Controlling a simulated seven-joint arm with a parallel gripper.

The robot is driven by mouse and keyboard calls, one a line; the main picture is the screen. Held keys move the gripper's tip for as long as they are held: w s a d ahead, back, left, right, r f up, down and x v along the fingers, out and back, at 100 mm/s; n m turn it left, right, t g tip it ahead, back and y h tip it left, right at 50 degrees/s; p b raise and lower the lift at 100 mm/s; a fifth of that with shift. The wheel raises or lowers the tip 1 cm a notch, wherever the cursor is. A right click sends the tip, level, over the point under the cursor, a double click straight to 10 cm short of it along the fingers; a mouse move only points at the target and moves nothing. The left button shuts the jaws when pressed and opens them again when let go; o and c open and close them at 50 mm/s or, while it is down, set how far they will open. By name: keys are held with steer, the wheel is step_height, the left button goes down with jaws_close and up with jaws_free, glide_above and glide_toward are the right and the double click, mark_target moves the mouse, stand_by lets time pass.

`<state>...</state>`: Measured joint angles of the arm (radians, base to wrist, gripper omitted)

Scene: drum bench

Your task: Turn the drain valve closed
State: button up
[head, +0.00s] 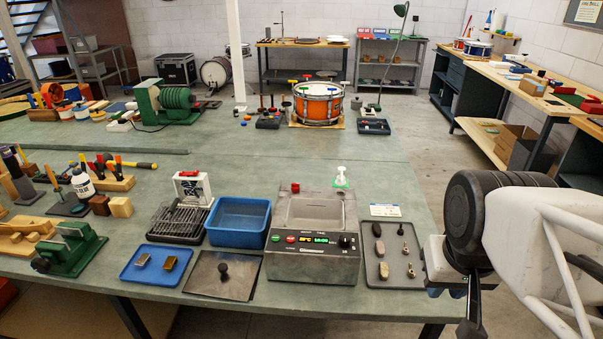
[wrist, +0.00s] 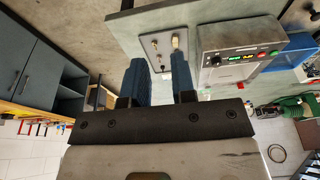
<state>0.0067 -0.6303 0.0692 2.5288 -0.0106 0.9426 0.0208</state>
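The steel ultrasonic cleaner (head: 313,235) stands at the front of the bench, with a lit display and buttons on its front. It also shows in the wrist view (wrist: 240,40), upside down. A small red part (head: 295,187) sits at its back left corner; it may be the drain valve handle, but its position is too small to read. My gripper (head: 447,293) is at the bench's right front edge, right of the cleaner and apart from it. In the wrist view its two blue fingers (wrist: 159,68) are spread with nothing between them.
A grey mat (head: 403,274) with small metal parts lies between the cleaner and my gripper. A blue tub (head: 239,241) stands left of the cleaner, and a white pump bottle (head: 341,177) behind it. A plate with a black knob (head: 223,277) lies at the front left.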

steer(key=shift+o, duration=1.2)
steer(key=shift+w+a+r, duration=0.1)
steer(key=shift+w+r, duration=0.05)
steer(key=shift+w, duration=0.15)
steer(key=shift+o, duration=1.1)
steer(key=w+a+r+m, duration=0.1)
steer(key=w+a, duration=0.1)
steer(key=w, duration=0.4)
steer(key=w+a+r, duration=0.2)
steer(key=w, duration=0.5)
steer(key=shift+w+r+m+g, duration=0.15)
steer(key=shift+w+m+g, duration=0.1)
steer(key=shift+m+g, duration=0.15)
steer(key=m+g, duration=0.2)
steer(key=m, duration=0.3)
glide_above(295, 187)
steer(key=f, duration=1.1)
steer(key=shift+w, duration=0.3)
steer(key=shift+w+a+f, duration=0.1)
steer(key=shift+w+a, duration=0.05)
steer(key=shift+a, duration=0.1)
steer(key=shift+d+f, duration=0.15)
steer(key=shift+f, duration=1.8)
steer(key=shift+d+f, duration=0.1)
steer(key=shift+f, duration=1.85)
